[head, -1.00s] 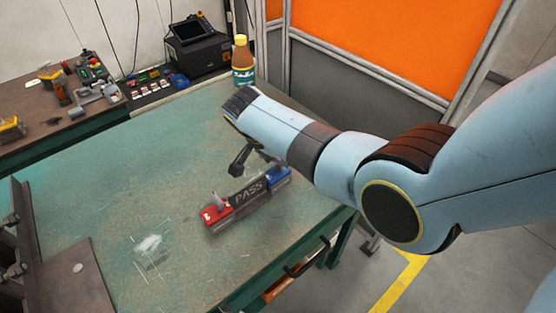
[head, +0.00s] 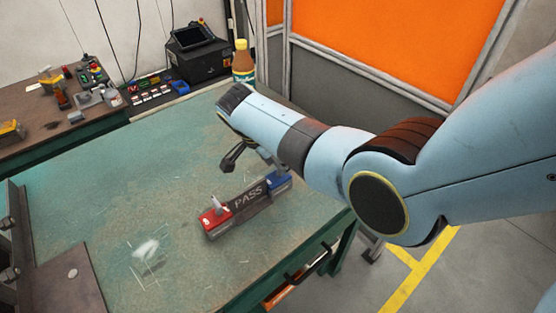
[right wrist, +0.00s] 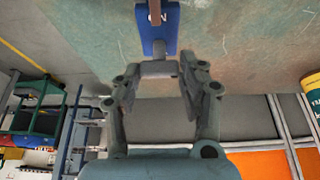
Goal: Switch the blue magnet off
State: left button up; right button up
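The blue magnet (head: 279,181) sits at the right end of a dark bar marked PASS (head: 249,197) on the green table. It also shows in the right wrist view (right wrist: 160,38), with part of a marking, apparently ON, at the top edge. A grey lever with a cross-piece (right wrist: 158,68) extends from it towards my gripper. My right gripper (right wrist: 160,78) is open, its two fingers apart on either side of the lever's end. In the head view the right gripper (head: 248,160) is above and beside the blue magnet, partly hidden by my arm. My left gripper is not seen.
A red magnet (head: 213,219) with an upright pale lever sits at the bar's left end. A bottle (head: 243,62) stands at the table's back edge. Dark metal plates (head: 66,285) lie at the front left. The table's (head: 110,205) left middle is mostly clear.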

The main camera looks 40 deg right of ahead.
jog(key=o, duration=0.4)
jog(key=v, duration=1.2)
jog(key=shift+w, duration=0.1)
